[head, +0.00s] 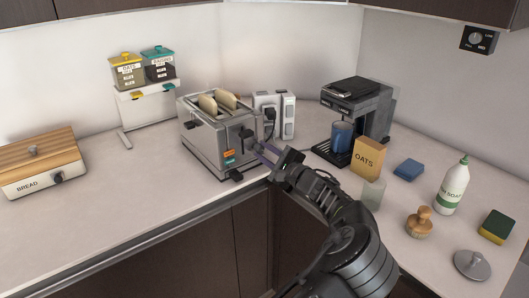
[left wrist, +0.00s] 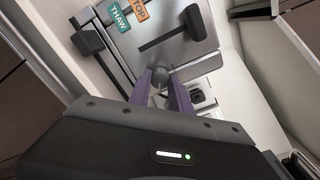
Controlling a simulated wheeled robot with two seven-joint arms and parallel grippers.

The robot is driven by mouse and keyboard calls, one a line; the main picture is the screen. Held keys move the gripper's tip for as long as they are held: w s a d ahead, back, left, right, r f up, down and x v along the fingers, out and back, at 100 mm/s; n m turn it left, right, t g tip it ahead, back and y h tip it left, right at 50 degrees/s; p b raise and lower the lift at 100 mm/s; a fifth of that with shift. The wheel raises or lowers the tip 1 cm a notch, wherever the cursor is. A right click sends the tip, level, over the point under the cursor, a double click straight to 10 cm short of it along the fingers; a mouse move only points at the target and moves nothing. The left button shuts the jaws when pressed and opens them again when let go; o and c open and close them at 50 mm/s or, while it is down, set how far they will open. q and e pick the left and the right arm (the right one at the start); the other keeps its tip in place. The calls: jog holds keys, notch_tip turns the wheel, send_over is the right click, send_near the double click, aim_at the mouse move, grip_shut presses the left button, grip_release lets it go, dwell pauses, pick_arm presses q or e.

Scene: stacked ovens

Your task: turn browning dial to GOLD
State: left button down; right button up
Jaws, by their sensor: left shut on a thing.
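The silver toaster (head: 205,141) stands on the counter with bread slices (head: 208,104) in its slots. My left gripper (head: 263,155) is at the toaster's front right side. In the left wrist view, its purple fingers (left wrist: 162,88) are shut on a small grey round knob (left wrist: 159,75), which looks like the browning dial. The fingers hide much of the knob, and I cannot read its setting or a GOLD mark. A teal THAW button (left wrist: 118,16) and an orange button (left wrist: 139,9) are on the toaster's face beside it. My right gripper is not in view.
A white appliance (head: 288,112) stands just behind the toaster. The coffee machine (head: 367,112) with a blue mug (head: 341,136) and the oats box (head: 367,158) are to the right. A bread box (head: 42,165) is at far left. The counter's front left is clear.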

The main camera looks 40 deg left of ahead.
pick_arm(q)
jog(key=c, duration=1.2)
grip_release()
jog(key=shift+o, duration=0.2)
jog(key=b+v, duration=0.1)
jog(key=v, duration=0.7)
jog(key=shift+a, duration=0.1)
